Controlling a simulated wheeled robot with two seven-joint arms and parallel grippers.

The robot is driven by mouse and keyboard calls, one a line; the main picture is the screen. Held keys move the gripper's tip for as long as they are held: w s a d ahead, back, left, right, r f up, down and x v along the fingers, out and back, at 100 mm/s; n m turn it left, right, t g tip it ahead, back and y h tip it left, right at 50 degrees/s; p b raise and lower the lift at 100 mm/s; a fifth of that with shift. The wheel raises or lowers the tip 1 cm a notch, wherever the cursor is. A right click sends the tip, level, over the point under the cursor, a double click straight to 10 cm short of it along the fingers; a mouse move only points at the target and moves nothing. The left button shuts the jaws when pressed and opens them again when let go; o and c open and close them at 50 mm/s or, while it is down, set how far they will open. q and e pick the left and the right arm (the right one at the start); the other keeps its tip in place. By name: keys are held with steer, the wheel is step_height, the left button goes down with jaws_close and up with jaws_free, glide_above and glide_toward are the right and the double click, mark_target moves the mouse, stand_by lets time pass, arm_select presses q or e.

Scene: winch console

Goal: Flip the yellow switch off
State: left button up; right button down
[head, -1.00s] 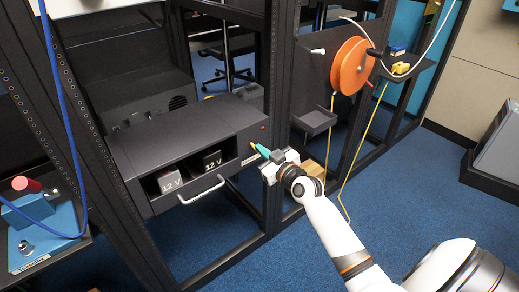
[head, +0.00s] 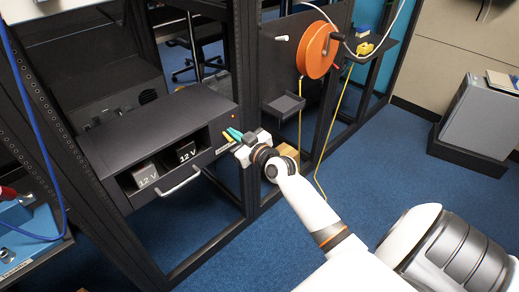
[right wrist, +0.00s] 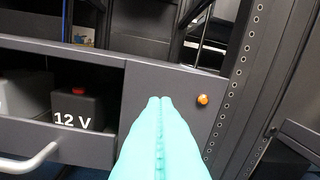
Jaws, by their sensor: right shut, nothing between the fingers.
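The dark console box (head: 150,125) has a narrow panel at its right end, with a small yellow piece (head: 228,138) that looks like the switch lever. My right gripper (head: 234,133) is at this panel with its teal fingers shut and empty, right beside the yellow piece. I cannot tell whether they touch. In the right wrist view the shut fingers (right wrist: 158,100) point at the panel (right wrist: 180,85) and cover part of it; the yellow switch does not show there. A small orange light or button (right wrist: 203,99) sits to the right of the fingers. My left gripper is out of view.
An open bay left of the panel holds two 12 V batteries (head: 146,174), with a pale handle (head: 180,182) in front. A black rack post (head: 246,100) stands right of the console. An orange reel (head: 317,50) with a yellow cable is further right. Blue floor is open below.

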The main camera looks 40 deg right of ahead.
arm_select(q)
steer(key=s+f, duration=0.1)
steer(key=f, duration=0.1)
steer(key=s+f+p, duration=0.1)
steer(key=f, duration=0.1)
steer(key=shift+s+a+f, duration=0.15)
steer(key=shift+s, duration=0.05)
arm_select(e)
steer(key=s, duration=1)
steer(key=shift+s, duration=0.2)
steer(key=shift+d+r, duration=0.1)
